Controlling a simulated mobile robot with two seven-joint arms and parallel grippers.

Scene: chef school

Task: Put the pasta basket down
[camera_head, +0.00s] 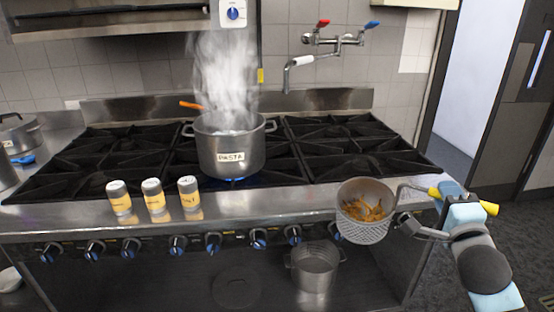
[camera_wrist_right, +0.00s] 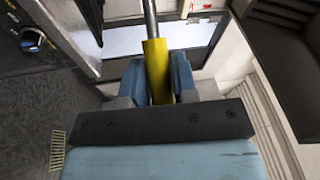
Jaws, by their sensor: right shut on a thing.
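The pasta basket (camera_head: 364,228) is a perforated metal basket with orange-brown pasta pieces (camera_head: 366,209) in it. It hangs upright in front of the stove's right front edge. My right gripper (camera_head: 448,194) is shut on its yellow handle (camera_head: 489,208). In the right wrist view the yellow handle (camera_wrist_right: 157,70) stands between the blue fingers (camera_wrist_right: 159,82), with the metal rod running up from it. The basket itself is out of the wrist view. My left gripper is not in view.
A steaming pot labelled PASTA (camera_head: 231,153) stands on a lit burner of the stove (camera_head: 300,185). Several burner grates right of it are bare. Three shakers (camera_head: 154,200) line the front ledge. Another pot (camera_head: 315,270) sits on the lower shelf. A tap (camera_head: 318,60) is on the wall.

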